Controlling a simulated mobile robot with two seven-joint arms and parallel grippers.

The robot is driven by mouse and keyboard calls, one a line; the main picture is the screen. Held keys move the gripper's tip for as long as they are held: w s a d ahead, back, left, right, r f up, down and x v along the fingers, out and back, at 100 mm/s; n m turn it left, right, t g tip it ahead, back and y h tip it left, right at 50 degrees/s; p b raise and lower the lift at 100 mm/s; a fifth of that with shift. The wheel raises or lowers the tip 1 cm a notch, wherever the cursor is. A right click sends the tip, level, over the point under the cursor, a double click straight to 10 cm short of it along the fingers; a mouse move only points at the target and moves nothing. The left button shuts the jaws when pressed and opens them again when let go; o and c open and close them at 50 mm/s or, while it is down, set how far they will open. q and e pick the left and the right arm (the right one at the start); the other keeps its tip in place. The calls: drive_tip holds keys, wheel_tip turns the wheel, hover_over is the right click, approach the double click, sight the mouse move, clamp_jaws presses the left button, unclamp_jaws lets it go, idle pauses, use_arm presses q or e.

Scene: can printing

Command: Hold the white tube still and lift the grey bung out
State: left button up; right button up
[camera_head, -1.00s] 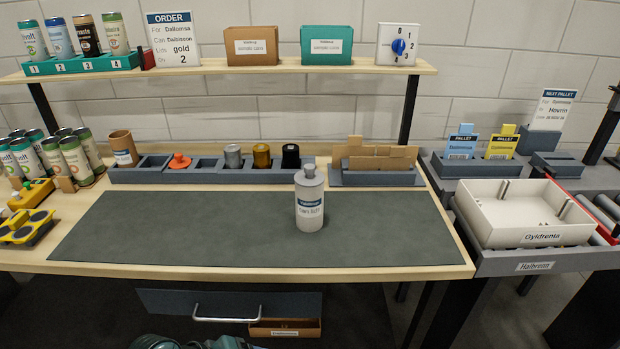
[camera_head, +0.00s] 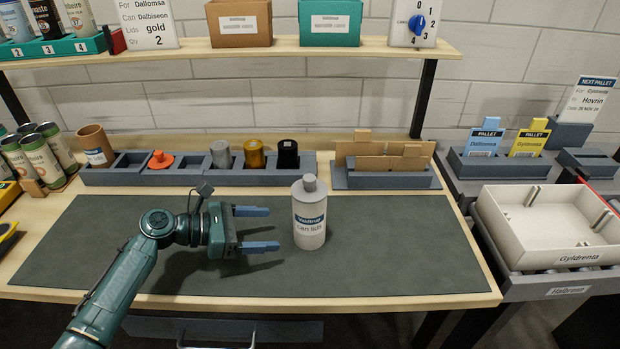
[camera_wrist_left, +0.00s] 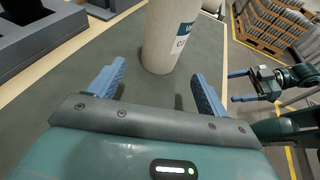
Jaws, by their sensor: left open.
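The white tube (camera_head: 309,228) stands upright on the dark mat, with a label around its side. The grey bung (camera_head: 309,184) sits in its top. My left gripper (camera_head: 272,229) is open and empty, just left of the tube, fingers pointing at it with a small gap. In the left wrist view the lower part of the white tube (camera_wrist_left: 172,35) stands just beyond and between the open fingers; its top and the bung are out of frame. My right gripper (camera_wrist_left: 243,86) shows at the right of that view, fingers apart and empty; it is not in the head view.
Behind the mat (camera_head: 400,250) a row of grey bins (camera_head: 120,177) holds lids and small cylinders, and a grey rack (camera_head: 390,180) holds brown cards. A cream tray (camera_head: 550,230) stands on the right. The mat around the tube is otherwise clear.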

sight(295, 229)
use_arm(q)
drive_tip(key=shift+d+f+b, duration=0.25)
drive_tip(key=shift+d+b, duration=0.05)
drive_tip(key=shift+d, duration=0.05)
drive_tip(key=b+x, duration=0.3)
drive_tip(key=x, duration=0.1)
drive_tip(key=shift+d+f+b, duration=0.2)
drive_tip(key=shift+d+b, duration=0.1)
drive_tip(key=shift+b, duration=0.05)
drive_tip(key=x, duration=0.3)
drive_tip(key=shift+w+r, duration=0.1)
drive_tip(key=shift+r, duration=0.15)
drive_tip(key=shift+w+d+f+p, duration=0.2)
drive_tip(key=shift+d+p, duration=0.1)
drive_tip(key=shift+d, duration=0.3)
use_arm(e)
drive_tip(key=shift+a+f+n+t+y, duration=0.3)
drive_tip(key=shift+a+f+y, duration=0.1)
drive_tip(key=shift+a, duration=0.4)
use_arm(q)
drive_tip(key=c, duration=0.6)
use_arm(e)
drive_tip(key=shift+w, duration=0.1)
